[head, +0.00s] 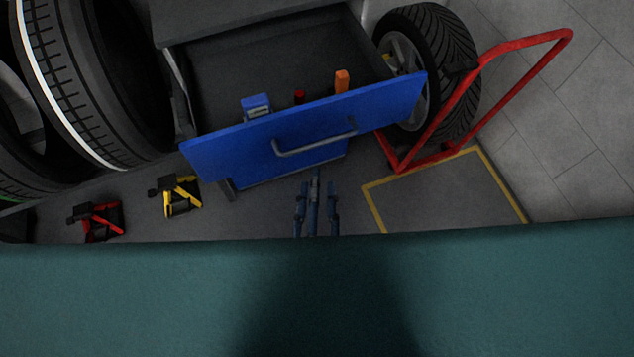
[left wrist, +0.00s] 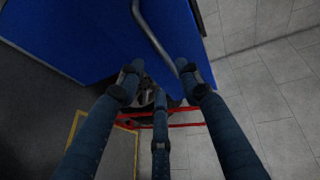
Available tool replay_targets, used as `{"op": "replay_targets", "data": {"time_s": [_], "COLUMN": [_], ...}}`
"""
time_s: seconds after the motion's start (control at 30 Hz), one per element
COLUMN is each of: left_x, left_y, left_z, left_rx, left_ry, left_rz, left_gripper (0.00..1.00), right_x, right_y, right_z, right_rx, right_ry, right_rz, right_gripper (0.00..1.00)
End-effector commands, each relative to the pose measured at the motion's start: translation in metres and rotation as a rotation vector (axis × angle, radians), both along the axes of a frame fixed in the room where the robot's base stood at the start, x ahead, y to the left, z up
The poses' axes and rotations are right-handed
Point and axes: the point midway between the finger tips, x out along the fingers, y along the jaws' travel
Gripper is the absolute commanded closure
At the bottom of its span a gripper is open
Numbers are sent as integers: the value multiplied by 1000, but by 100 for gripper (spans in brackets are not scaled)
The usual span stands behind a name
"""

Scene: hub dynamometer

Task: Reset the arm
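My left gripper (head: 316,188) is in the head view, just in front of and below the blue drawer front (head: 225,152). Its fingers are spread, with nothing between them, so it is open. The left wrist view also shows the open fingers (left wrist: 160,78), pointing toward the lower edge of the blue drawer front (left wrist: 95,32) and its grey handle (left wrist: 155,32). The fingers look apart from the handle. The drawer is pulled open. The rest of my left arm is hidden in the head view. My right gripper is not in view.
The drawer holds a blue box (head: 257,106), a small red item (head: 300,96) and an orange item (head: 341,80). A red trolley frame (head: 433,120) and a tyre (head: 455,50) stand right. Large tyres (head: 85,85), red (head: 102,222) and yellow (head: 181,196) stands are left.

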Motion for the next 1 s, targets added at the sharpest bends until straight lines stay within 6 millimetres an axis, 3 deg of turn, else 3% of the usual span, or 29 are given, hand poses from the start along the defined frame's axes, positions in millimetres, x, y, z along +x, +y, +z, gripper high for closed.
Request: {"op": "replay_targets", "data": {"time_s": [0.33, 0.47, 0.57, 0.73, 0.87, 1.0], "left_x": [0, 0, -3, -23, -52, -96], "left_y": [0, -1, 3, 29, 64, 113], "left_z": [-1, -28, -81, -205, -294, -380], "left_rx": [0, 2, -2, -42, -110, -229], "left_ry": [2, 52, 156, 417, 624, 842], "left_rz": [0, -10, -19, 6, 79, 226], "left_gripper": [64, 64, 64, 64, 64, 64], "right_x": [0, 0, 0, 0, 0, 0], "right_y": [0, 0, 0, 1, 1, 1], "right_z": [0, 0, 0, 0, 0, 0], "right_rx": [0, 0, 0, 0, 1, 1], "right_ry": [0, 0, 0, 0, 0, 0], "right_rz": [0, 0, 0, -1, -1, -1], "right_gripper": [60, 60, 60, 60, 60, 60]}}
